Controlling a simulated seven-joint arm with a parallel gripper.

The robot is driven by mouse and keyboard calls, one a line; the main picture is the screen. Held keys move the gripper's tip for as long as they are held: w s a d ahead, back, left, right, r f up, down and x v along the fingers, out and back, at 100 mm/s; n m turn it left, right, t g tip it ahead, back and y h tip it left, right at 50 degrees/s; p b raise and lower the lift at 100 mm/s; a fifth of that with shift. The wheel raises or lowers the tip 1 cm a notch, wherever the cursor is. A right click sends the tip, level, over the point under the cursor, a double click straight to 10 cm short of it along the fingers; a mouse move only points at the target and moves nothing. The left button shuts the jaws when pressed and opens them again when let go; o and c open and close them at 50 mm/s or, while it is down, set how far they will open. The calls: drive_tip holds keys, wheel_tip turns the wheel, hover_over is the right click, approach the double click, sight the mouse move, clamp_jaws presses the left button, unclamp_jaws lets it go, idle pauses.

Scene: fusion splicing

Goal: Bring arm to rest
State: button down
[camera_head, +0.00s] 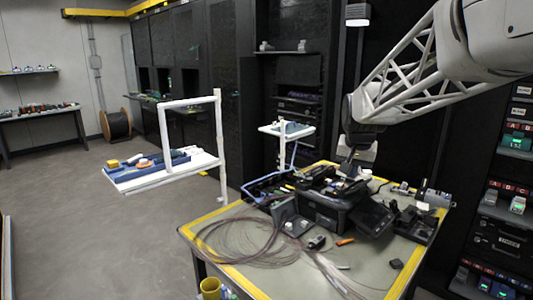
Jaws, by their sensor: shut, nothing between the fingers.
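My arm reaches in from the upper right through a white lattice link. My gripper (347,167) points down at its end, above the back of the dark splicing equipment (325,212) on the workbench. It is small and dark against a dark background. It looks shut, with nothing seen in it. Whether the tips touch anything below is hard to tell.
The workbench (262,268) has yellow edges and holds coiled thin cable (230,240), small tools and a dark tray (415,222). A white-framed shelf (163,178) stands left of it. Black racks line the back and right. Floor at left is clear.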

drive_tip(key=s+a+f+n, duration=0.1)
drive_tip(key=s+f, duration=0.2)
drive_tip(key=s, duration=0.9)
drive_tip(key=s+a+f+n, duration=0.1)
drive_tip(key=s+a+f, duration=0.1)
drive_tip(key=s, duration=1)
drive_tip(key=s+a+f+n, duration=0.2)
drive_tip(key=s+f, duration=0.2)
drive_tip(key=s, duration=0.9)
drive_tip(key=shift+f+g, duration=0.25)
drive_tip(key=shift+g, duration=0.15)
